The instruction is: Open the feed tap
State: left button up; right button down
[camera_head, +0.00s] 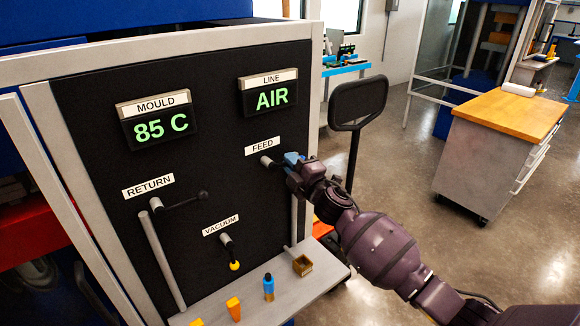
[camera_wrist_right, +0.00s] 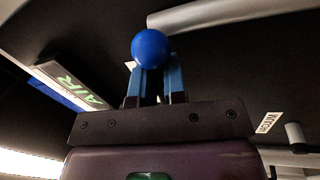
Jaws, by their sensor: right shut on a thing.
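The feed tap (camera_head: 267,161) sticks out of the black panel just under the FEED label (camera_head: 262,147). Its handle is mostly hidden by my right gripper (camera_head: 293,160), which reaches it from the right. In the right wrist view, a round blue knob (camera_wrist_right: 150,48) sits at the tips of the blue fingers of my right gripper (camera_wrist_right: 160,84). The fingers are shut on the tap's handle at this knob. How far the handle is turned is hard to tell. My left gripper is not in view.
The return tap (camera_head: 157,204) with a dark lever and the vacuum tap (camera_head: 227,241) with a yellow knob (camera_head: 235,266) are on the same panel. The displays read 85 C (camera_head: 160,127) and AIR (camera_head: 270,96). A blue bottle (camera_head: 268,287) and brass box (camera_head: 303,265) stand on the shelf (camera_head: 330,282).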

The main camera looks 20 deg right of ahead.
jog(key=shift+r+n+y, duration=0.4)
jog(key=shift+r+n, duration=0.1)
jog(key=shift+n, duration=0.7)
jog(key=c, duration=1.2)
grip_release()
jog(key=shift+s+d+f, duration=0.1)
jog(key=shift+s+d, duration=0.1)
jog(key=shift+s, duration=0.15)
jog(key=v, duration=1)
